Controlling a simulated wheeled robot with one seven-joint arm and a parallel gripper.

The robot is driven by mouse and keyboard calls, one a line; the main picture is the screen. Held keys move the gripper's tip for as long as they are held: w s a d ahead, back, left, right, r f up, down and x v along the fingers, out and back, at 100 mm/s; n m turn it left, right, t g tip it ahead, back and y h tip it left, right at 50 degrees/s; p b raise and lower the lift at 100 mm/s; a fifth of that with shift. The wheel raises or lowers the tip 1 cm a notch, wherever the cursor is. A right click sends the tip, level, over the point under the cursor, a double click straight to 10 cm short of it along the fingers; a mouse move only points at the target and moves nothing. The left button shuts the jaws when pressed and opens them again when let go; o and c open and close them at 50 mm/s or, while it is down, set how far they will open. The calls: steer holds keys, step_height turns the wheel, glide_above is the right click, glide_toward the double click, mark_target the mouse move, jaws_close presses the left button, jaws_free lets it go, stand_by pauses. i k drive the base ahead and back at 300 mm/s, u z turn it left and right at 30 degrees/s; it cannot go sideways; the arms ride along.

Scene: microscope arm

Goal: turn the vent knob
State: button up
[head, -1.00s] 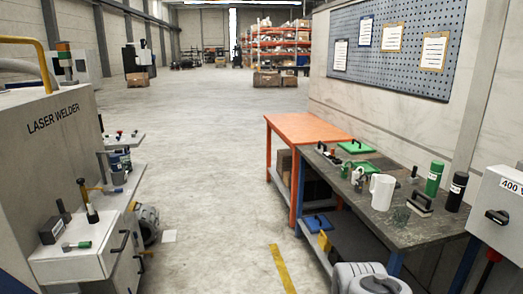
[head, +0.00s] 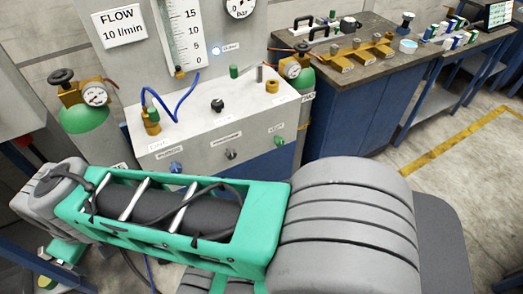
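A light grey gas panel box (head: 190,130) stands in the middle of the head view. Its front face has three knobs in a row: a blue one (head: 175,167) at left, a dark one (head: 231,154) in the middle and a green one (head: 279,140) at right. The small label (head: 275,128) above the green knob seems to read VENT, but it is too small to be sure. My green and grey arm links cross the foreground below the box. My gripper is not in view.
Green gas cylinders with gauges stand left (head: 88,120) and right (head: 297,72) of the box. A blue hose (head: 172,108) and a black knob (head: 217,105) are on its top. A workbench (head: 375,68) with brass fittings stands at right. The floor at right (head: 480,180) is clear.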

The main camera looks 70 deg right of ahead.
mark_target(279, 142)
steer(key=z, duration=2.8)
